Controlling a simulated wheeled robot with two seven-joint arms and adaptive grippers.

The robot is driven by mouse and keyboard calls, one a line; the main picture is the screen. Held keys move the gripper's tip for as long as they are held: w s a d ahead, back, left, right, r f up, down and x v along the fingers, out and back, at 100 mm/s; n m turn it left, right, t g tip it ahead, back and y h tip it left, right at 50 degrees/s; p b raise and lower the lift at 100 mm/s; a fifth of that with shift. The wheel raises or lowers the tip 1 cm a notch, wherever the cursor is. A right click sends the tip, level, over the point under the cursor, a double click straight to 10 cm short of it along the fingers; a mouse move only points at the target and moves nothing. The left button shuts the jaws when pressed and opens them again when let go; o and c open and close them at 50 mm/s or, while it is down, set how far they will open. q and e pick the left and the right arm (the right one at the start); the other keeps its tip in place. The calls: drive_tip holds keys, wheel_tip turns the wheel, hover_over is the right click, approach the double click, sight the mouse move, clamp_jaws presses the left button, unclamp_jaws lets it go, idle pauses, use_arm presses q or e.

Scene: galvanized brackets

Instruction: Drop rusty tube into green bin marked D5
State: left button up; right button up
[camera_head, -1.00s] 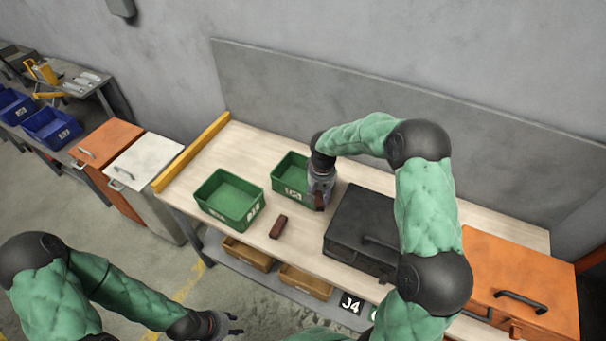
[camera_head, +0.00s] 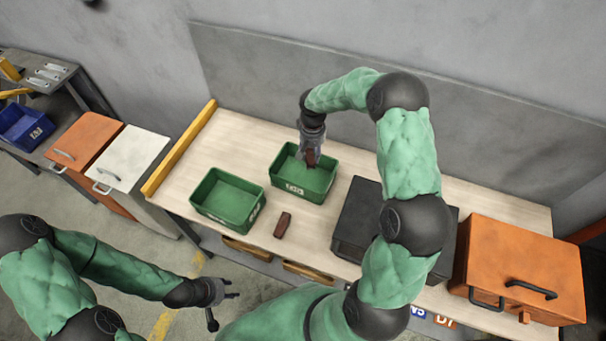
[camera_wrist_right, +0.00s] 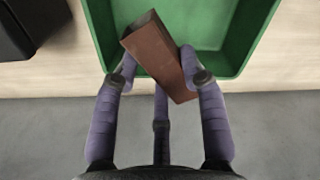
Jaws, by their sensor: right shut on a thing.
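My right gripper (camera_head: 311,150) is shut on a rusty brown rectangular tube (camera_head: 311,158) over the right-hand green bin (camera_head: 318,197). In the right wrist view the tube (camera_wrist_right: 160,60) sits tilted between the purple-grey fingers (camera_wrist_right: 158,75), with the green bin (camera_wrist_right: 245,35) below it. The left-hand green bin (camera_head: 228,222) stands beside it on the table. Both bins have white markings that are too small to read surely. My left gripper (camera_head: 225,304) is open and empty, away from the table's front.
A second rusty block or tube (camera_head: 282,224) lies on the wooden table (camera_head: 205,160) in front of the bins. A dark box (camera_head: 352,222) stands to the right, an orange box (camera_head: 530,260) farther right. A yellow rail (camera_head: 180,150) edges the table's left end.

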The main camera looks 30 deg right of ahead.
drive_tip(key=shift+w+f+b, duration=0.1)
drive_tip(key=shift+f+b, duration=0.95)
drive_tip(key=shift+f, duration=1.3)
drive_tip(key=o, duration=1.3)
wheel_tip(320, 180, up, 12)
drive_tip(key=shift+f, duration=0.1)
